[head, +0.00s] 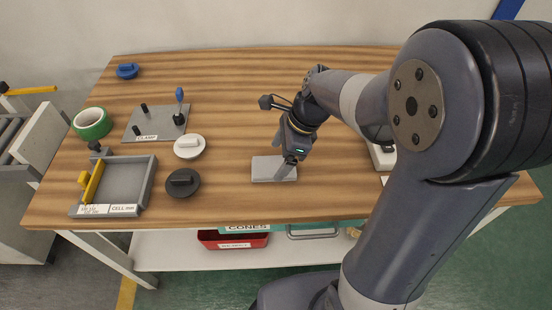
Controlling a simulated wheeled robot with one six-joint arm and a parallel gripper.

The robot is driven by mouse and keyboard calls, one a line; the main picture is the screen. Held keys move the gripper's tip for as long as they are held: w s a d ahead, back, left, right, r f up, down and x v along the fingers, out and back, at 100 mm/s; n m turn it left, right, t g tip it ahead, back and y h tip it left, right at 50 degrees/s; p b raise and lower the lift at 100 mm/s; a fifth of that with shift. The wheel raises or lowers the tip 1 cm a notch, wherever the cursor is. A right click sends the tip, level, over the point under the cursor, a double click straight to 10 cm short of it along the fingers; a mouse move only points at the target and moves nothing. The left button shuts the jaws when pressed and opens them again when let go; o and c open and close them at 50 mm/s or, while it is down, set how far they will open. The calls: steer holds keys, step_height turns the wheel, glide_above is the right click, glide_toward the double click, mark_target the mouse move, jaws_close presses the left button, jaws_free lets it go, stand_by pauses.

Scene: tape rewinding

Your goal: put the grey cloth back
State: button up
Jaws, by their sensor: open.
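A light grey flat rectangle (262,174), which looks like the folded grey cloth, lies on the wooden table near its front edge, left of my arm. My gripper (269,168) reaches down over it with its fingers apart. One finger is at the cloth's far side and the other is in front of its right part. I cannot tell whether the fingers touch the cloth. Part of the cloth is hidden by the near finger.
A blue knob (127,71) sits at the back left. The back middle is clear.

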mark_target(274, 167)
steer(key=p+v, duration=0.1)
steer(key=v, duration=0.8)
steer(key=b+x, duration=0.2)
steer(key=x, duration=1)
steer(key=shift+s+f, duration=0.1)
steer(key=shift+f, duration=0.15)
step_height(274, 167, up, 3)
steer(key=shift+f+p, duration=0.1)
steer(key=shift+p, duration=0.2)
steer(key=shift+r, duration=0.6)
